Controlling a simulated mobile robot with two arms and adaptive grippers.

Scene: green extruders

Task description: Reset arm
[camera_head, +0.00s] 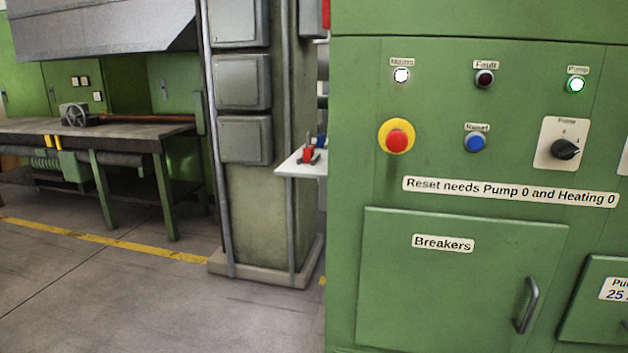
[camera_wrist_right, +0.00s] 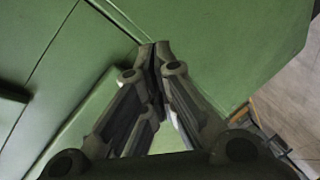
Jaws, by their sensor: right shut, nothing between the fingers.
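My right gripper (camera_wrist_right: 157,62) shows in the right wrist view, its dark fingers together at the tips with nothing held. Behind it are green cabinet panels (camera_wrist_right: 225,45); whether the fingertips touch them I cannot tell. No gripper shows in the head view. The green control cabinet (camera_head: 348,165) fills the right there.
A closed Breakers door (camera_head: 440,300) with a handle (camera_head: 526,305) is low on the cabinet. A pillar with grey boxes (camera_head: 240,83) and a small white shelf (camera_head: 304,168) stand left of it. A workbench (camera_head: 90,133) is further left. The floor (camera_head: 130,300) in front is clear.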

